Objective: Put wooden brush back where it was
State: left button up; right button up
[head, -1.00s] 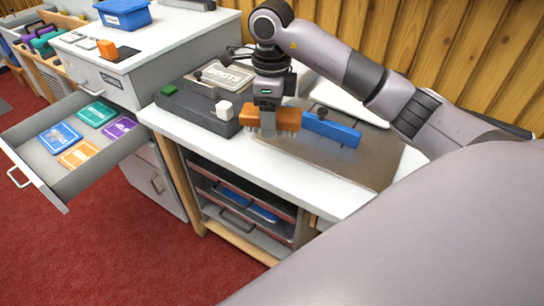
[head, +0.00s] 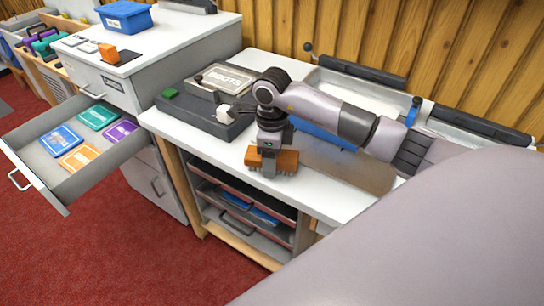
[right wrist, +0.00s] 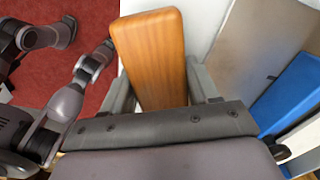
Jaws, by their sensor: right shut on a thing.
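The wooden brush (head: 287,160), with an orange-brown wooden back, is held in my right gripper (head: 268,168) over the white bench top (head: 322,203), near its front edge. In the head view the gripper hides its middle. I cannot tell whether its bristles touch the bench. In the right wrist view the brush back (right wrist: 150,55) lies between the two fingers of the right gripper (right wrist: 160,90). My left gripper is not seen in either view.
A blue bar (head: 325,134) lies on the brown-grey board (head: 350,170), partly behind my right arm. A dark press with a BOOTS plate (head: 228,78) stands at the left of the bench top. An open drawer (head: 35,163) with several coloured packets juts out at left.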

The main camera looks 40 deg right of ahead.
jog(key=shift+f, duration=0.1)
jog(key=o, duration=0.7)
jog(key=shift+c, duration=0.2)
